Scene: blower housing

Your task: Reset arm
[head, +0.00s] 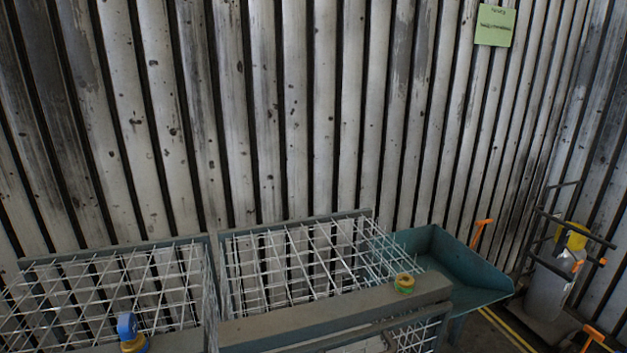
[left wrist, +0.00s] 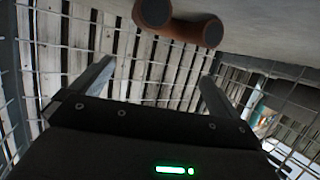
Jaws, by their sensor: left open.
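My left gripper (left wrist: 157,72) shows in the left wrist view with its two fingers wide apart. Nothing is between the fingers. A brown part with round dark ends (left wrist: 180,27) is at the top of that view, beyond the fingertips and apart from them. I cannot tell what it belongs to. Neither gripper shows clearly in the head view, and my right gripper is in neither view.
Wire-mesh cages (head: 110,285) stand along the ribbed metal wall (head: 300,110). A blue-and-yellow part (head: 130,335) is at lower left. A teal bin (head: 455,265) and a cart (head: 560,255) stand right.

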